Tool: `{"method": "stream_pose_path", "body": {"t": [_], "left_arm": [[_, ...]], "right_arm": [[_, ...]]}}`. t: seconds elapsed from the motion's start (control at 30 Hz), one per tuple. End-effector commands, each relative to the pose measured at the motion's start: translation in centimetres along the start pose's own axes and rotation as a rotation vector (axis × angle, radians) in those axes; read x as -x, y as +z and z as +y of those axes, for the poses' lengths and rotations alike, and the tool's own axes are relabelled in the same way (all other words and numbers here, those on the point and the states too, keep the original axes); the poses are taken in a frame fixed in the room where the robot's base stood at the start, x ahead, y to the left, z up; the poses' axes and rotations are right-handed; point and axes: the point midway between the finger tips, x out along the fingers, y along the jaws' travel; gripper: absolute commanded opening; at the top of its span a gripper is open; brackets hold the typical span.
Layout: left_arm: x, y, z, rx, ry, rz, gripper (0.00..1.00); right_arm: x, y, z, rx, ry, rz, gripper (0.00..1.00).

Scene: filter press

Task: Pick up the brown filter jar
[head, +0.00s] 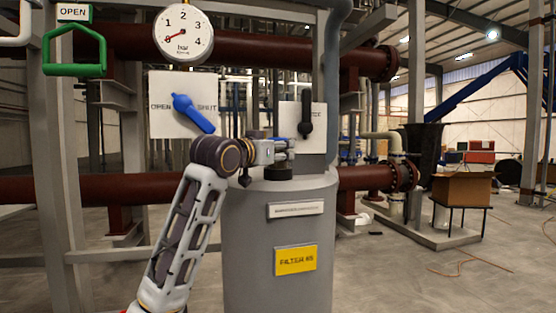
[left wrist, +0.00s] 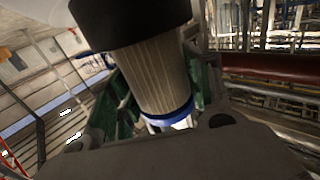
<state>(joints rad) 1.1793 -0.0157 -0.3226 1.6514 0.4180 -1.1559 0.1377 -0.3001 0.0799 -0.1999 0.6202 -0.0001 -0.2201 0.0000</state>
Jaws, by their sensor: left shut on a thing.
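A filter jar (left wrist: 160,82) shows large in the left wrist view, with a ribbed grey-brown body, a black end and a blue ring at the other end. My left gripper (left wrist: 168,92) is shut on it, with green-padded fingers on both sides of the body. In the head view my left gripper (head: 284,150) is over the top of the grey filter vessel (head: 245,235). A dark piece (head: 278,173) shows just under the fingers, near the vessel's top; most of the jar is hard to make out there. My right gripper is not in view.
A blue lever (head: 193,113) on an OPEN/SHUT plate and a black lever (head: 306,118) stand behind the gripper. A pressure gauge (head: 183,36) and a green handle (head: 75,52) are at the upper left. A brown box (head: 461,189) stands on a table at right.

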Motion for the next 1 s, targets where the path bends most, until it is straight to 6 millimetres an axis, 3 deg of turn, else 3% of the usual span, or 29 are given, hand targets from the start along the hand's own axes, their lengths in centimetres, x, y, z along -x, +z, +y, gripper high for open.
{"method": "stream_pose_path", "body": {"t": [0.47,1.0], "left_arm": [[0.0,-0.5,0.0,0.0,0.0,0.001,0.23],[0.1,-5.1,0.1,-0.001,0.0,0.002,0.23]], "right_arm": [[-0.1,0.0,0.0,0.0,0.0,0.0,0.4],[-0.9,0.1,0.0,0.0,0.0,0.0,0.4]]}}
